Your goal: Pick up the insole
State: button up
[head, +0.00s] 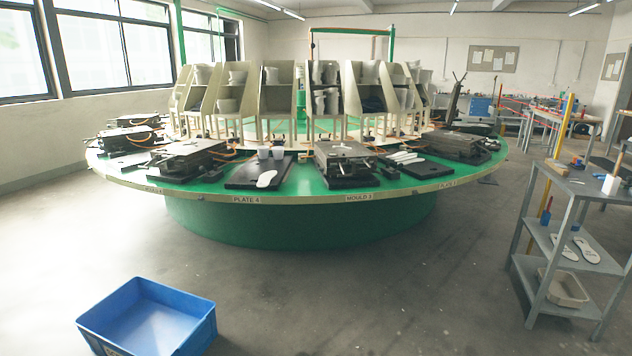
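A white insole (266,179) lies flat on the black plate (238,174) near the front rim of the green carousel, above the label "PLATE 4". More white insole-like pieces (404,158) lie on another dark plate (428,169) to the right of the front mould. Two pale insoles (587,250) lie on the middle shelf of the grey cart at right. The task does not say which insole is meant. My gripper is not in view.
The round carousel (300,198) carries several dark moulds (345,162) and upright cream bins (276,98). A blue crate (148,318) sits on the floor at front left. A grey cart (577,200) stands at right. The floor between is clear.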

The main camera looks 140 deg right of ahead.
aim_at(265, 179)
jog(key=z, duration=4.5)
jog(key=i+l, duration=0.2)
jog(key=i, duration=0.3)
jog(key=i+l+u, duration=0.15)
jog(key=i, duration=0.4)
jog(key=i+l, duration=0.25)
jog(key=i, duration=0.25)
jog(key=i+l+u, duration=0.1)
jog(key=i+l, duration=0.15)
jog(key=i, duration=0.25)
jog(key=i+l+u, duration=0.1)
jog(key=i+l, duration=0.2)
jog(key=i, duration=0.2)
